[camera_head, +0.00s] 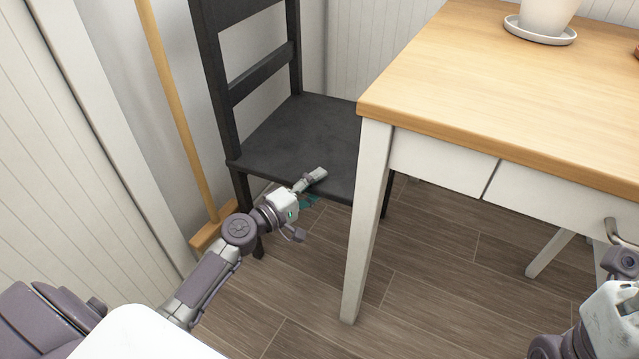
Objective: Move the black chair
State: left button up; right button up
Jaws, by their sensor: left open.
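The black chair (301,140) stands upright left of the table, with its slatted back against the wall side. The table's corner and front leg hide part of the right side of its seat. My left gripper (308,204) is open at the front edge of the seat. One finger shows against the seat top and the other lies lower, below the edge. I cannot tell whether either finger touches the chair. Part of my right arm and gripper (612,305) shows at the lower right edge, near the drawer; its fingers are not clear.
A table with a wooden top (440,75) and white legs stands right of the chair. A white pot on a saucer (540,32) stands on it. A drawer handle (617,236) sticks out. A broom (180,115) leans at the left wall. The plank floor (310,290) in front is clear.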

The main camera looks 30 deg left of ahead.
pick_arm(q)
jog(key=shift+w+d, duration=0.15)
jog(key=shift+w, duration=0.35)
grip_shut()
